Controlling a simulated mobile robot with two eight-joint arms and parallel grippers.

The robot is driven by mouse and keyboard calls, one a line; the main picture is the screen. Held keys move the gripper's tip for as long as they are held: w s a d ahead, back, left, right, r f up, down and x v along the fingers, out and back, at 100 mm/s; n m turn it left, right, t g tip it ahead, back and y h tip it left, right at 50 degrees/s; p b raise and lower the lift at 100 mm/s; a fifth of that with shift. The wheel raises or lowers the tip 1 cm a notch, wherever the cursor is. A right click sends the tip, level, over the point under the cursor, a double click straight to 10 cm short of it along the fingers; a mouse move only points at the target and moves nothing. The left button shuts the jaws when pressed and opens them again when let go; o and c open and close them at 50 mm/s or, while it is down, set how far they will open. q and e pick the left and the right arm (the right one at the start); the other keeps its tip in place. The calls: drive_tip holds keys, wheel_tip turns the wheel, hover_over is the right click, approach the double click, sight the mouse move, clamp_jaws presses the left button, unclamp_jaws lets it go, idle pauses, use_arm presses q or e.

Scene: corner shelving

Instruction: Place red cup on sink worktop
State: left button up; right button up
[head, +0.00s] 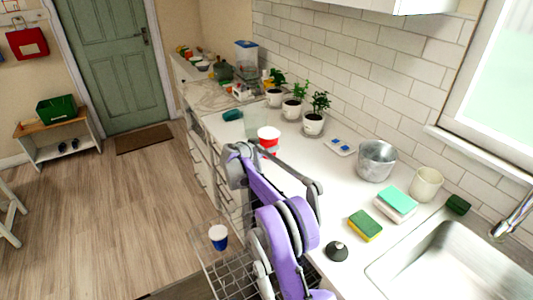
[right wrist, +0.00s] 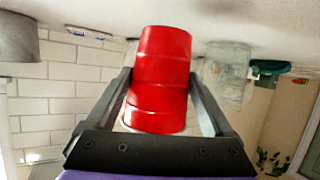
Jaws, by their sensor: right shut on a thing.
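The red cup (head: 268,134) has a white inside and shows upright at the worktop (head: 300,160), near the potted plants. Its lower part is hidden behind my right arm in the head view. In the right wrist view, which looks upside down, the red cup (right wrist: 160,70) sits between the two dark fingers of my right gripper (right wrist: 162,85), which is shut on it. I cannot tell whether the cup's base touches the worktop. My left gripper is not in view.
A clear glass (head: 252,123) stands close behind the cup; a teal cup (head: 232,115) lies nearby. Potted plants (head: 313,122), a metal bucket (head: 376,160), a cream cup (head: 426,184) and sponges (head: 395,204) line the worktop. The sink (head: 450,265) is at right.

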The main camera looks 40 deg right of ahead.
sight(266, 157)
drive_tip(key=shift+f, duration=1.5)
drive_tip(key=shift+f, duration=0.2)
drive_tip(key=o, duration=1.2)
